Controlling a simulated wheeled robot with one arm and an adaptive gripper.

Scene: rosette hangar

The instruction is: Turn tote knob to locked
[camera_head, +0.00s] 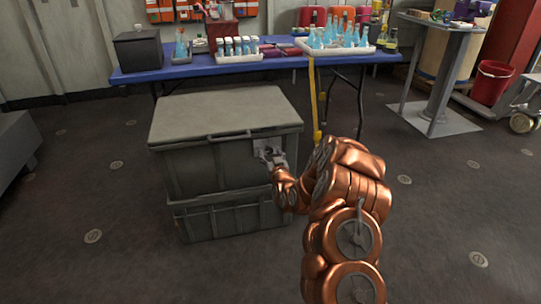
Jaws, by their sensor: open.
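The grey tote (225,118) stands in the middle of the floor, its lid shut, stacked on a second grey tote (226,217). A pale plate (262,146) shows at the right of the upper tote's front face. My copper arm reaches from the lower right to this plate. My gripper (268,158) is open right in front of it. The knob itself is too small and too covered by my gripper to make out, so its setting cannot be told. I cannot tell whether my fingers touch it.
Behind the totes, a blue table (195,70) holds a black box (138,49), trays and several blue bottles. A yellow pole (314,100) stands upright behind my arm. A grey stand (436,80) and a red bucket (491,82) are at right. The floor to the left is largely clear.

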